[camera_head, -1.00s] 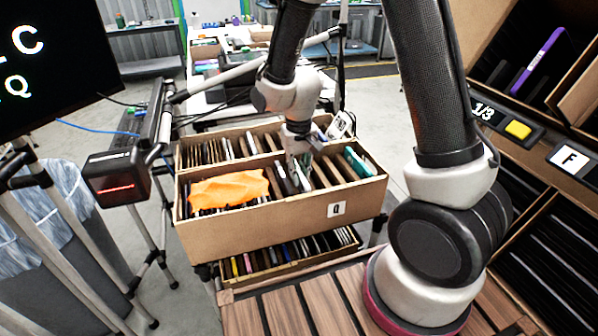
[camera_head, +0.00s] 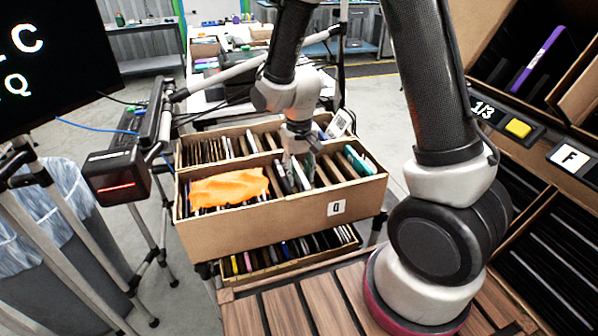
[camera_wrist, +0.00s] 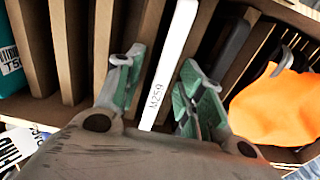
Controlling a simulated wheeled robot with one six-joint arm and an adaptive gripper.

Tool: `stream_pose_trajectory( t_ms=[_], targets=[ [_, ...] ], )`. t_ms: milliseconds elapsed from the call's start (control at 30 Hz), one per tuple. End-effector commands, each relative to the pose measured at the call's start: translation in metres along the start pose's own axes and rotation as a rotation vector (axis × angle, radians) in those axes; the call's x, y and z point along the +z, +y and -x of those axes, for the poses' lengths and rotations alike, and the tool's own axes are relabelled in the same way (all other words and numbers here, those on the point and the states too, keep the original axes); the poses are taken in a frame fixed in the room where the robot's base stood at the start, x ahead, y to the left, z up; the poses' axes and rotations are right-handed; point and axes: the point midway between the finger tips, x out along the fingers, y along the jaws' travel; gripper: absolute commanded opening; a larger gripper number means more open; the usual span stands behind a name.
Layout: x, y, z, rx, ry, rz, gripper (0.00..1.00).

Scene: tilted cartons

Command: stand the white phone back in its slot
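The white phone (camera_wrist: 168,62), marked M259, stands on edge between cardboard dividers in the wrist view. My gripper (camera_wrist: 160,92) has its two green-padded fingers apart, one on each side of the phone, with narrow gaps showing. In the head view my gripper (camera_head: 301,168) reaches down into the middle of the carton (camera_head: 290,225) labelled Q. The phone's lower end is hidden, and I cannot tell its exact tilt or how deep it sits.
An orange cloth (camera_head: 229,188) covers slots at the carton's left; it is right of the fingers in the wrist view (camera_wrist: 275,105). A dark phone (camera_wrist: 232,48) stands beside the white one. A teal item (camera_head: 359,161) is at the carton's right. A lower carton (camera_head: 290,255) holds several phones.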

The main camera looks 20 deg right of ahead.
Motion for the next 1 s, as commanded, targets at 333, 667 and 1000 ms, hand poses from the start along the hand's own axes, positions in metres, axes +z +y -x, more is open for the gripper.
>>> stream_pose_trajectory(
  t_ms=[333,667,1000],
  targets=[
    [-0.002,-0.001,0.045,-0.003,0.006,0.000,0.38],
    [-0.001,0.000,0.108,-0.001,0.003,0.000,0.38],
    [0.000,0.000,0.120,0.000,0.000,0.000,0.38]
  ],
)
